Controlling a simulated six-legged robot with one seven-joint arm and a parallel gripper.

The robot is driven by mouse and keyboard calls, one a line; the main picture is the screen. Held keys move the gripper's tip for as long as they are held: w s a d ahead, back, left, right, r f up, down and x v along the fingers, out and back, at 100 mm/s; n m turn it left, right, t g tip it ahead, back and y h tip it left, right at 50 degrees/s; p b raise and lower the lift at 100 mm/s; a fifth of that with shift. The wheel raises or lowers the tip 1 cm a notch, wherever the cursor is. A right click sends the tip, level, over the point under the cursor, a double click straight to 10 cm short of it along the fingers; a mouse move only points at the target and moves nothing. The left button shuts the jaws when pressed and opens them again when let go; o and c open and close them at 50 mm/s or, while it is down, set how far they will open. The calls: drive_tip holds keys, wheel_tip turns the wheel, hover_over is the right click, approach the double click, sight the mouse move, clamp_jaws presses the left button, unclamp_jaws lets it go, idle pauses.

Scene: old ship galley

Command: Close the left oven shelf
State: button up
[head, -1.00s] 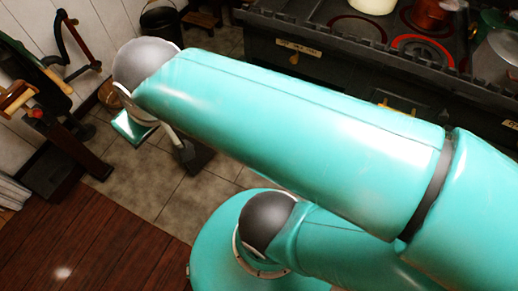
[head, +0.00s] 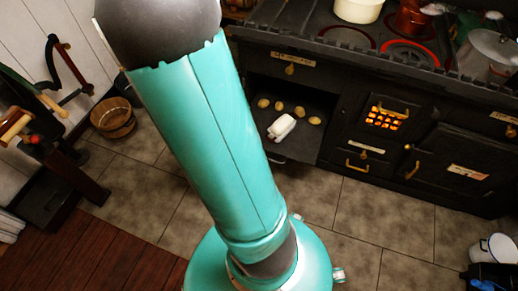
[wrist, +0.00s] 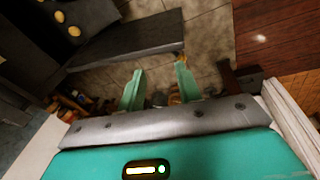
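The left oven shelf (head: 308,143) stands open at the left end of the dark stove, with several potatoes (head: 299,111) and a small white object (head: 281,127) showing in that opening. In the wrist view a dark flat panel (wrist: 125,42), which looks like the open shelf or door, stretches from the potatoes (wrist: 73,30) to a small brass part (wrist: 181,57) near its right end. My gripper (wrist: 158,78) is open and empty, its two green fingers apart below the panel in the picture. Whether a finger touches it is unclear. The head view does not show my gripper.
A wooden bucket (head: 113,118) stands at the left wall. A white pot (head: 496,249) is at the lower right.

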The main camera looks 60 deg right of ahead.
drive_tip(key=s+d+f+g, duration=0.1)
drive_tip(key=d+f+g, duration=0.1)
drive_tip(key=d+f, duration=0.8)
drive_tip(key=n+g+h, duration=0.1)
drive_tip(key=n+g, duration=0.1)
drive_tip(key=g, duration=0.1)
approach(269, 159)
drive_tip(key=x, duration=0.8)
drive_tip(key=shift+r, duration=0.1)
clamp_jaws()
